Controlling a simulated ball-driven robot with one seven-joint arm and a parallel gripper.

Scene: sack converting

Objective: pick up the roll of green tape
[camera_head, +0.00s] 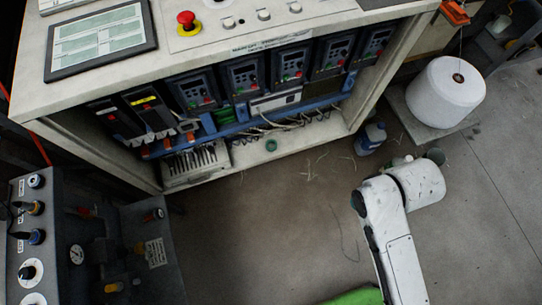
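A small green ring, which looks like the roll of green tape (271,145), sits at the front of the open cabinet's bottom shelf. It is just below a row of hanging wires, with its round opening showing. My white arm rises from the bottom right of the view and bends to the right, over the floor. It is well to the right of the tape and apart from it. My gripper's fingers cannot be made out; the arm's own links seem to hide them.
The cabinet (92,97) holds drives, breakers and loose wires above the shelf. A grey valve panel (33,235) is at lower left. The middle floor is mostly clear.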

